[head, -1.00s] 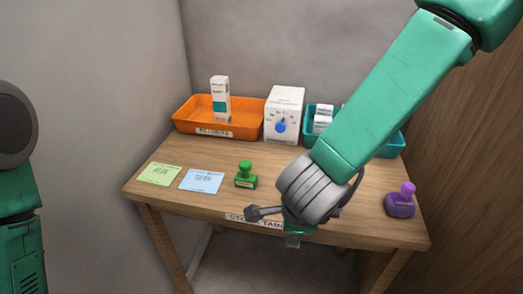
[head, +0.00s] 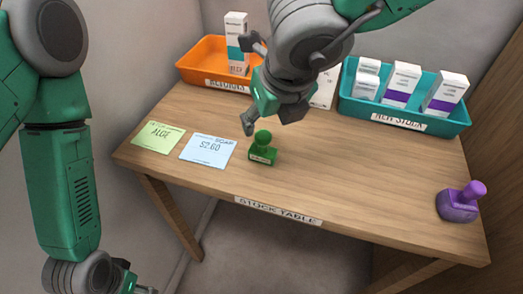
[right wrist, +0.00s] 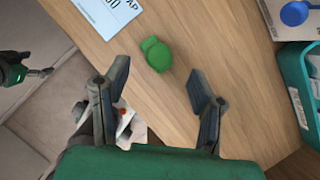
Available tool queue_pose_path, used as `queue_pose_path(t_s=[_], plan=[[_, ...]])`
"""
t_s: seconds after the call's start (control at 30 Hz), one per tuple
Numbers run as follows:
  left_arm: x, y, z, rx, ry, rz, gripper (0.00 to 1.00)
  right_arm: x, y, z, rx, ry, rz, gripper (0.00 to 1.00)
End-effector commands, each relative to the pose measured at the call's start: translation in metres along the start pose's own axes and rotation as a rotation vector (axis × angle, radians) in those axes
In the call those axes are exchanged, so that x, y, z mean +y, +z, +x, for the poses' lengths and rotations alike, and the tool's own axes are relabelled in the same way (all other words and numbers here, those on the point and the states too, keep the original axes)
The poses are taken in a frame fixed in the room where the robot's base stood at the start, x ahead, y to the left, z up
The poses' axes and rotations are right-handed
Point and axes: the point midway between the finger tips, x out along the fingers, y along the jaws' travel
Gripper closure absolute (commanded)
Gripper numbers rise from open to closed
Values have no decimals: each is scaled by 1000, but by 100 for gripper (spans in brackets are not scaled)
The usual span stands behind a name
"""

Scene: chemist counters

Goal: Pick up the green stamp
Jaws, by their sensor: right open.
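The green stamp (head: 263,150) stands upright on the wooden table, right of the blue price card. It also shows in the right wrist view (right wrist: 157,55), beyond the fingertips and roughly between their lines. My right gripper (head: 256,88) is open and empty, above and behind the stamp in the head view, not touching it. Its two spread fingers show in the right wrist view (right wrist: 158,82). My left gripper (head: 137,288) is partly cut off at the bottom left of the head view, away from the table; its jaw state is unclear.
A green card (head: 158,137) and a blue card (head: 208,149) lie left of the stamp. A purple stamp (head: 461,203) stands at the right edge. Behind are an orange tray (head: 200,72), a white box (head: 326,88) and a teal tray (head: 440,128) with cartons. The table's front middle is clear.

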Motion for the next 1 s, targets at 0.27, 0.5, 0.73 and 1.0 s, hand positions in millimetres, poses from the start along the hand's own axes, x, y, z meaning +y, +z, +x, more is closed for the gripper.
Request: queue_pose_path(t_s=[0.27, 0.5, 0.73, 1.0], plan=[[0, 0, 6, 1, 0, 0, 37, 1, -1, 18, 0, -1, -3, 49], [0, 0, 19, 1, 0, 0, 37, 4, 0, 55, 1, -1, -2, 49], [0, 1, 19, 1, 0, 0, 37, 4, 0, 60, -1, 0, -2, 49], [0, 1, 19, 1, 0, 0, 37, 2, 0, 60, -1, 1, -2, 100]])
